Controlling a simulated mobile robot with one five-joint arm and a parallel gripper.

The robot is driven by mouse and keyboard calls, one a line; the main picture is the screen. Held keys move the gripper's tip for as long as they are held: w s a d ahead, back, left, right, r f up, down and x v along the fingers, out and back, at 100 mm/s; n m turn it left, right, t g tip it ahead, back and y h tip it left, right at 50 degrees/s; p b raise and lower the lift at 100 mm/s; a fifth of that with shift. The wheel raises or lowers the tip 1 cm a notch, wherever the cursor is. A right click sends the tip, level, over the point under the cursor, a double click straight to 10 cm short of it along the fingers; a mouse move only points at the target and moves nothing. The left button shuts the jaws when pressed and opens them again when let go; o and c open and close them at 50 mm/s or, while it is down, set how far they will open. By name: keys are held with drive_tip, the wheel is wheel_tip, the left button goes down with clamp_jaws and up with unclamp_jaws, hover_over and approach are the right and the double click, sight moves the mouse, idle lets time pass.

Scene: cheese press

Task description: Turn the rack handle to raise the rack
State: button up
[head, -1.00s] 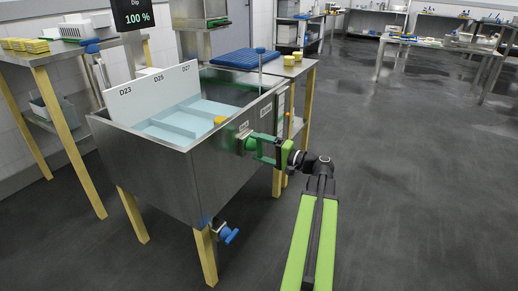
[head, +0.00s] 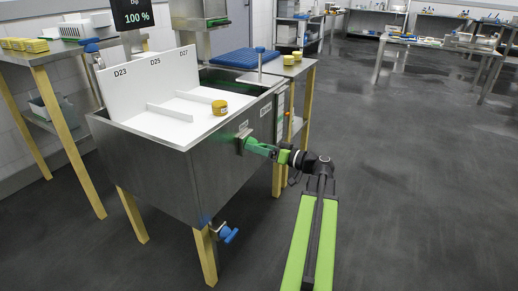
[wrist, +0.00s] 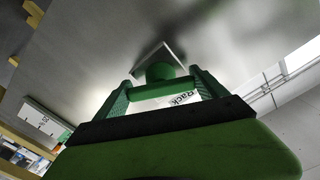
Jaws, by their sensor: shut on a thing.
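The steel tank (head: 165,182) stands at the left centre in the head view. Its white rack (head: 172,120) shows dry-looking and white near the rim, with dividers and an upright back panel (head: 150,75) marked D23, D25 and D27. A yellow round piece (head: 220,107) sits on the rack's right side. The green rack handle (wrist: 162,72) sticks out of the tank's front wall and also shows in the wrist view. My gripper (head: 257,148) is shut on this handle, a finger on each side. A "Rack" label (wrist: 181,99) shows between the fingers.
A blue valve (head: 228,234) juts from the tank's lower front. A screen (head: 133,14) above reads 100 %. A side table with a blue mat (head: 243,61) adjoins the tank's back right. The floor to the right is clear.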

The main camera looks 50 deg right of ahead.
drive_tip(key=n, duration=0.5)
drive_tip(key=shift+n, duration=0.3)
idle(0.4)
drive_tip(key=o, duration=1.3)
drive_tip(key=shift+d, duration=0.1)
drive_tip(key=v, duration=1.7)
drive_tip(key=shift+s, duration=0.2)
drive_tip(key=shift+f, duration=0.15)
